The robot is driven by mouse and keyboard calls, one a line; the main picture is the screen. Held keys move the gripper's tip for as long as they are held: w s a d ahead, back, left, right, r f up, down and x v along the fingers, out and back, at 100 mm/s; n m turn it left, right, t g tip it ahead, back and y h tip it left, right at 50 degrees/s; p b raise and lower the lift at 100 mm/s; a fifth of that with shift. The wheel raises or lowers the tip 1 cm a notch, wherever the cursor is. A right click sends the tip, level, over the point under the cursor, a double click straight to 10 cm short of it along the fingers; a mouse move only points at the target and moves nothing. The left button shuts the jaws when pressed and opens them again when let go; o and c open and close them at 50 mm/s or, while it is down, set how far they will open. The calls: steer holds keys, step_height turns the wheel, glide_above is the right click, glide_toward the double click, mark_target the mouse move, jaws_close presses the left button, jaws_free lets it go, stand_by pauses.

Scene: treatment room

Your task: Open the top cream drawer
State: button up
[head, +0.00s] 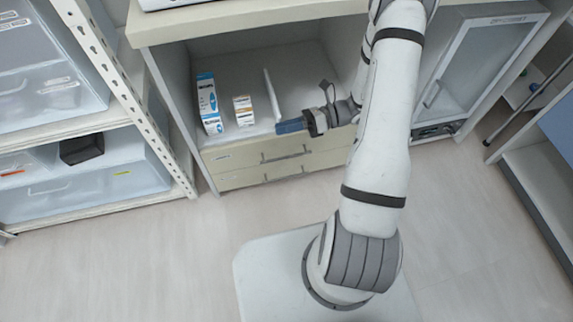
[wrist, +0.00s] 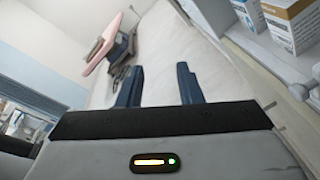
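The top cream drawer (head: 230,157) is in the low cabinet in the head view, under the open shelf compartment. It looks shut and has a dark bar handle (head: 285,157). A second cream drawer (head: 235,179) with a similar handle sits directly below it. My gripper (head: 287,127) shows just above the top drawer's handle in the head view, its blue fingers pointing left. In the wrist view my gripper (wrist: 158,85) has its two fingers apart with nothing between them. My arm hides the drawers' right part.
Blue-and-white boxes (head: 208,103) and a small orange-and-white box (head: 244,111) stand in the compartment above the drawers. A rack with clear bins (head: 45,85) stands at left, a glass-door cabinet (head: 480,65) at right. The floor (head: 150,260) before the drawers is clear.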

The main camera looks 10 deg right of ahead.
steer(key=w+d+f+m+t+b, duration=0.1)
steer(key=d+f+m+t+b, duration=0.15)
steer(key=f+m+t, duration=0.4)
steer(key=w+d+f+m+t+b, duration=0.1)
steer(key=f+m+b, duration=0.2)
steer(key=f, duration=0.7)
steer(key=m+t+h+b, duration=0.2)
steer(key=m+t+b, duration=0.2)
steer(key=m+t, duration=0.3)
glide_toward(286, 157)
steer(key=w+a+g, duration=0.2)
steer(key=shift+m+t, duration=0.25)
steer(key=shift+m, duration=0.1)
steer(key=x, duration=0.2)
steer(key=b+x, duration=0.1)
steer(key=x, duration=0.1)
steer(key=b+x, duration=0.1)
steer(key=x, duration=0.2)
steer(key=shift+w+d+r, duration=0.1)
steer(key=shift+w+r, duration=0.1)
steer(key=shift+r, duration=0.2)
jaws_close()
steer(key=shift+d, duration=0.1)
